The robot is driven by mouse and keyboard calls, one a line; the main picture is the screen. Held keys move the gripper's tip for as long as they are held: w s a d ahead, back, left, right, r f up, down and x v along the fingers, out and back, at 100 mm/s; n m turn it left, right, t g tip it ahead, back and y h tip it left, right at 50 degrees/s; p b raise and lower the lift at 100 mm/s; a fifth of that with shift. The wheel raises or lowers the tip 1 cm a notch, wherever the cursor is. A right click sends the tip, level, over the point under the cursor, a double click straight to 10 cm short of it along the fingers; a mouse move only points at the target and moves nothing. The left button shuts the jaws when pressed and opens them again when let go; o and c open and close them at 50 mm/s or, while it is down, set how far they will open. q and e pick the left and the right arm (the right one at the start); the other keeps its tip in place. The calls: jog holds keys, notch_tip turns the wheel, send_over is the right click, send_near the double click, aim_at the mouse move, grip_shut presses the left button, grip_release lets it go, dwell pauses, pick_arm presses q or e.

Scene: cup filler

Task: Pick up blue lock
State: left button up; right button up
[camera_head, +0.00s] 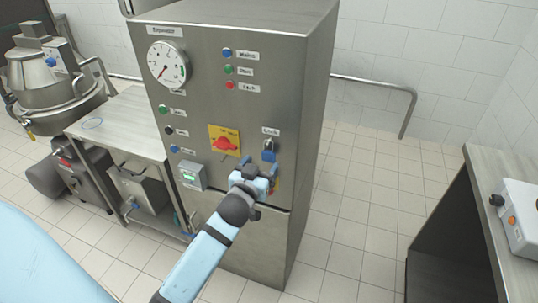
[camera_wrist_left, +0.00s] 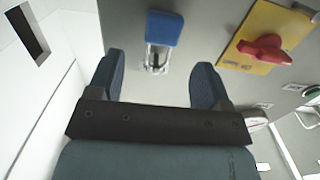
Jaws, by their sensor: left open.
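The blue lock (camera_head: 268,155) hangs by its metal shackle from the front of the grey steel cabinet (camera_head: 300,90), below a small label. In the left wrist view the blue lock (camera_wrist_left: 164,28) shows beyond the fingertips, with its shackle between the finger directions. My left gripper (camera_head: 259,165) is just below and in front of the lock in the head view. Its two dark blue fingers (camera_wrist_left: 158,66) are open with nothing between them, and the lock appears apart from them. My right gripper is in neither view.
A red rotary switch on a yellow plate (camera_head: 224,142) sits left of the lock. Buttons, a round gauge (camera_head: 168,63) and a small display (camera_head: 192,176) share the panel.

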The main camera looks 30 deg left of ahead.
aim_at(267, 154)
pick_arm(q)
jog(key=shift+w+a+r, duration=0.1)
jog(key=shift+w, duration=0.3)
jog(key=x, duration=0.5)
jog(key=shift+p, duration=0.4)
jog(key=c, duration=1.1)
jog(key=shift+o, duration=0.2)
